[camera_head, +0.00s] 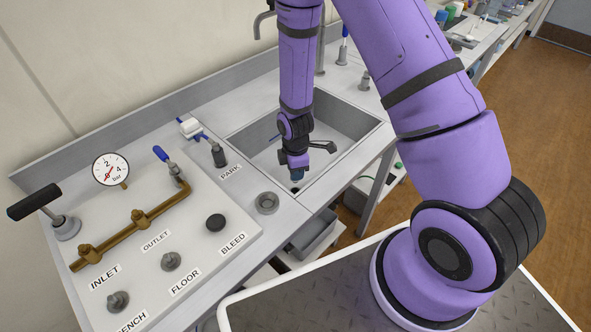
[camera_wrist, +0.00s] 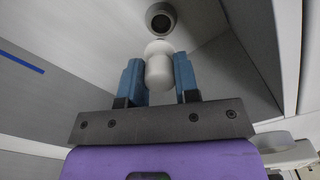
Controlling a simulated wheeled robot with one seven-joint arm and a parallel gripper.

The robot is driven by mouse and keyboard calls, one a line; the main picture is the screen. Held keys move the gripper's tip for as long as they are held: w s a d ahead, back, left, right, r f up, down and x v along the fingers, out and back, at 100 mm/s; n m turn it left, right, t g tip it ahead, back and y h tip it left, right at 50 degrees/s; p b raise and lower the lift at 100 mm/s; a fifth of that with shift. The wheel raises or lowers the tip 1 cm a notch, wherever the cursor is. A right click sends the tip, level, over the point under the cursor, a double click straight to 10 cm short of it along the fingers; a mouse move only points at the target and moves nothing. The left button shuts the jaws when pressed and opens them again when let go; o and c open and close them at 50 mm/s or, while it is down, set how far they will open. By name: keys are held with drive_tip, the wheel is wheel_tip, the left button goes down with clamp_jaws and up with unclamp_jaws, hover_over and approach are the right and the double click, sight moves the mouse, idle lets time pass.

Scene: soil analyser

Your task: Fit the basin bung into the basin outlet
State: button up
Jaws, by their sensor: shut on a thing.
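My gripper (camera_head: 297,175) hangs down inside the steel basin (camera_head: 345,115), near its front edge. In the wrist view my gripper (camera_wrist: 159,80) has its blue fingers on either side of a white, rounded bung (camera_wrist: 158,68) and is shut on it. The basin outlet (camera_wrist: 161,18), a grey ring with a dark hole, shows just past the bung's far end in the wrist view. The bung looks apart from the hole, but the gap in depth is hard to judge. In the head view my gripper hides the bung, and the outlet cannot be made out clearly.
The basin walls stand close around my gripper. A blue strip (camera_wrist: 22,57) marks one wall. A grey cup-like fitting (camera_head: 267,203) is on the bench beside the basin. Left of it is a panel with a gauge (camera_head: 111,169), brass pipe (camera_head: 135,225) and several knobs.

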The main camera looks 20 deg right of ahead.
idle(0.4)
drive_tip(key=shift+f, duration=2.1)
drive_tip(key=shift+s+f, duration=0.25)
drive_tip(key=shift+s, duration=0.15)
drive_tip(key=shift+s+d+f, duration=0.2)
drive_tip(key=shift+s+d, duration=0.1)
drive_tip(key=shift+d, duration=0.15)
idle(2.7)
drive_tip(key=shift+w+r, duration=0.1)
drive_tip(key=shift+r, duration=0.1)
idle(0.3)
drive_tip(key=shift+w+a+r, duration=0.15)
drive_tip(key=shift+w+r, duration=0.15)
drive_tip(key=shift+r, duration=0.05)
drive_tip(key=shift+w+a, duration=0.1)
drive_tip(key=shift+a, duration=0.15)
drive_tip(key=shift+w+a+r, duration=0.1)
drive_tip(key=shift+w+a, duration=0.05)
drive_tip(key=shift+a, duration=0.05)
idle(0.3)
idle(0.4)
